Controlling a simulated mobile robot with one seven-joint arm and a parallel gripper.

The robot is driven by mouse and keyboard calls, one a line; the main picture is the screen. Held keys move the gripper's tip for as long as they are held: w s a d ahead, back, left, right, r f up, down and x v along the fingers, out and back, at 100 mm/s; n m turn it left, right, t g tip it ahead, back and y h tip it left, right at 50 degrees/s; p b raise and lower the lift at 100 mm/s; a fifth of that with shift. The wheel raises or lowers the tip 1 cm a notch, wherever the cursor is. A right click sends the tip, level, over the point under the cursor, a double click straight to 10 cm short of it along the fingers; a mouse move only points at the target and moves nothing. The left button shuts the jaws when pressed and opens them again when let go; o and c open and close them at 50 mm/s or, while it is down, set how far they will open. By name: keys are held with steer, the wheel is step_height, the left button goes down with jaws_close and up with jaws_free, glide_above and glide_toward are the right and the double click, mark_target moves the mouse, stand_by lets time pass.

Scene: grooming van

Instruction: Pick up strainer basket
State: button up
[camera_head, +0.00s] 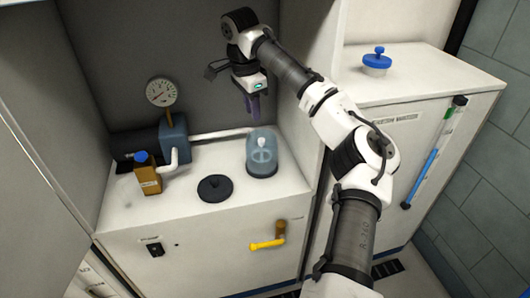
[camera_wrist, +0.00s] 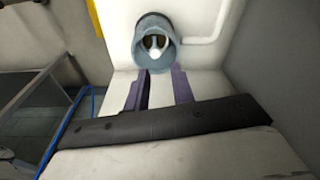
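A translucent blue-grey pot (camera_head: 262,160) stands on the white counter inside the alcove. Inside it I see a pale piece with a handle-like top, which looks like the strainer basket (camera_head: 262,153). In the wrist view the pot (camera_wrist: 139,55) is open toward the camera, and the white top of the basket (camera_wrist: 155,46) shows within its dark inside. My gripper (camera_head: 253,106) hangs above and slightly left of the pot, clear of it. In the wrist view my gripper's purple fingers (camera_wrist: 158,84) are apart with nothing between them.
A black round lid (camera_head: 214,188) lies left of the pot. A brown bottle with a blue cap (camera_head: 147,175), a pump (camera_head: 173,140) and a gauge (camera_head: 161,92) stand farther left. A white pipe (camera_head: 222,134) runs to the pot. A blue-knobbed lid (camera_head: 376,62) sits on the right cabinet.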

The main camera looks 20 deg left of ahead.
mark_target(261, 140)
steer(key=f, duration=0.2)
steer(key=d+f, duration=0.1)
steer(key=f, duration=0.4)
steer(key=shift+w+d+f, duration=0.25)
steer(key=shift+w+d, duration=0.05)
steer(key=shift+d, duration=0.05)
steer(key=shift+w+d+f+p, duration=0.1)
steer(key=shift+f+p, duration=0.15)
steer(key=shift+f, duration=1.25)
steer(key=shift+w+d+f+p, duration=0.1)
steer(key=shift+f+p, duration=0.15)
steer(key=shift+f, duration=1.2)
steer(key=shift+c, duration=0.5)
jaws_close()
